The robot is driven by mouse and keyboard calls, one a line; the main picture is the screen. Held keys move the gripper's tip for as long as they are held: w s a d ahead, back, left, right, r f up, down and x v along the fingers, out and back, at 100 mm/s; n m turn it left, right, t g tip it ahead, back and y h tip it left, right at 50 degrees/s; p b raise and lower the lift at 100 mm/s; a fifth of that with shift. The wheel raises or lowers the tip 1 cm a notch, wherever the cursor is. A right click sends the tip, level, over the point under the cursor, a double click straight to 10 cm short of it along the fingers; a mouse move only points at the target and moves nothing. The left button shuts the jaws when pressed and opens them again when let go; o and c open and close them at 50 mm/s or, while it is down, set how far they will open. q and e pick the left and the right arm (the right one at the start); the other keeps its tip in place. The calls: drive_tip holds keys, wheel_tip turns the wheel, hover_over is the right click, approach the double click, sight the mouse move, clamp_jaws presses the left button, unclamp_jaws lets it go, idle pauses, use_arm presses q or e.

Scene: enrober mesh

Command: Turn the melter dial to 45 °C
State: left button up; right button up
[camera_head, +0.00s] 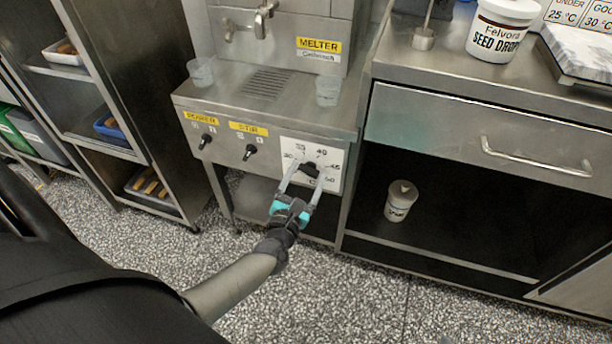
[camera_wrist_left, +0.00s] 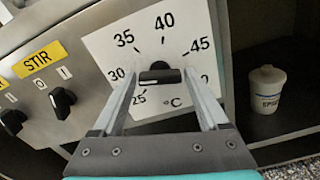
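The melter dial (camera_head: 310,169) is a black knob on a white temperature plate (camera_head: 331,156) at the right of the melter's front. In the left wrist view the knob (camera_wrist_left: 160,76) lies with its long bar roughly level, below the 35 and 40 marks. I cannot tell clearly which mark it points to. My left gripper (camera_head: 306,173) reaches the dial from the front. In the left wrist view its fingers (camera_wrist_left: 160,78) are spread, one on each side of the knob, with narrow gaps; firm contact is not visible. My right gripper is not in view.
The STIR knob (camera_head: 250,152) and the power knob (camera_head: 205,141) are left of the dial. Two clear cups (camera_head: 201,72) (camera_head: 327,91) stand on the melter top. A white tub (camera_head: 400,201) sits on the open shelf at right. A tray rack (camera_head: 105,90) stands at left.

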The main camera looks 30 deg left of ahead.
use_arm(q)
drive_tip(key=c, duration=1)
drive_tip(key=shift+c, duration=0.2)
